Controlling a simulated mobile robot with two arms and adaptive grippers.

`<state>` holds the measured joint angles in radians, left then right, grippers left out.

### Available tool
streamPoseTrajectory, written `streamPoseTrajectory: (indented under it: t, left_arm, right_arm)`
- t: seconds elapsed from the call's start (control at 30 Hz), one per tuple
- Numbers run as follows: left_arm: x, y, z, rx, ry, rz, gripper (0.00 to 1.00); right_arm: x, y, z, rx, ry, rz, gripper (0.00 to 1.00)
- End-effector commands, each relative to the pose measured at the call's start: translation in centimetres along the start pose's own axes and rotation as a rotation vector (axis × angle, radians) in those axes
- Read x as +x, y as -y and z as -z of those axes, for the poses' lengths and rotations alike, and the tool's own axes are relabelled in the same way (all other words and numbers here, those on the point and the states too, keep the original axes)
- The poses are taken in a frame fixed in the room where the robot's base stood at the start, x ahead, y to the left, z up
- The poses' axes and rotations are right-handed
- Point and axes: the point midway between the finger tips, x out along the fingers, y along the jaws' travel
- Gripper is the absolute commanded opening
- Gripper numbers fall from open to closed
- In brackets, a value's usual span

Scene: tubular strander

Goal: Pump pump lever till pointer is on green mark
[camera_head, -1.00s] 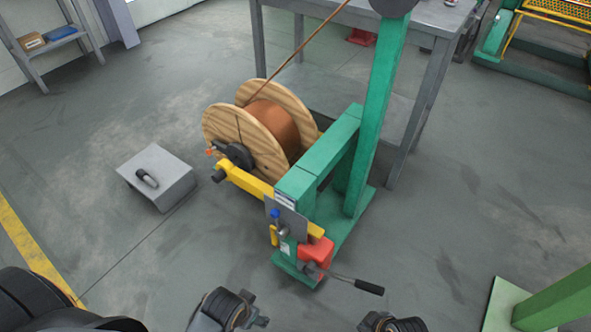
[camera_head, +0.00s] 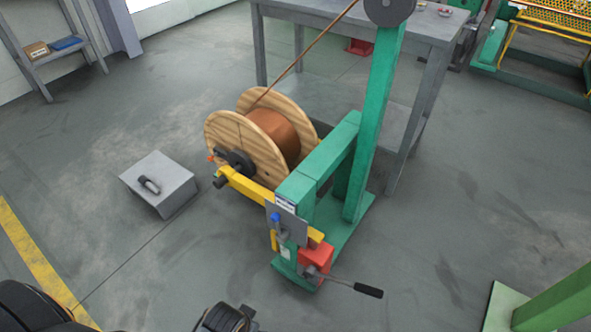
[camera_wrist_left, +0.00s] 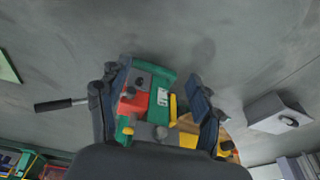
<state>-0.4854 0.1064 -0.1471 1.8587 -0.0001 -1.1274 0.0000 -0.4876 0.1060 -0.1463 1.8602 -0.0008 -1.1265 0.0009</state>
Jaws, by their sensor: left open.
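The pump lever (camera_head: 345,284) is a thin metal rod with a black grip, sticking out to the right from the red pump (camera_head: 316,257) low on the green stand. It also shows at the left of the left wrist view (camera_wrist_left: 60,104). A grey plate (camera_head: 288,224) with a blue-topped part sits above the pump. I cannot make out the pointer or green mark. My left gripper (camera_head: 225,318) is partly in view at the bottom edge, left of the lever and apart from it. In the left wrist view its fingers (camera_wrist_left: 158,80) are spread and empty. My right gripper is not in view.
A wooden cable reel (camera_head: 262,135) hangs on the yellow arm (camera_head: 245,183). A grey box (camera_head: 160,185) with a dark handle lies on the floor at left. A grey table (camera_head: 330,30) stands behind. A green beam (camera_head: 560,300) is at lower right. Floor right of the lever is clear.

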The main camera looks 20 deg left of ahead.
Motion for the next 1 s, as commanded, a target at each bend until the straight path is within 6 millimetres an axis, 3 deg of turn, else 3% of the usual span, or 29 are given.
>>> streamPoseTrajectory:
  t: [0.2, 0.5, 1.0]
  left_arm:
    - [0.1, 0.0, -0.1, 0.0, 0.004, 0.0, 0.65]
    - [-3.7, 0.2, 1.5, -0.004, -0.026, 0.004, 0.65]
    - [-9.6, 0.5, 2.4, -0.008, -0.055, 0.009, 0.65]
  right_arm:
    - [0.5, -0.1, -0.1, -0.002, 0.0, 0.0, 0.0]
    - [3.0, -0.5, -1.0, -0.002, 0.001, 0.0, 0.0]
    - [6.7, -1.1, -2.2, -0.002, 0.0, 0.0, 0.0]
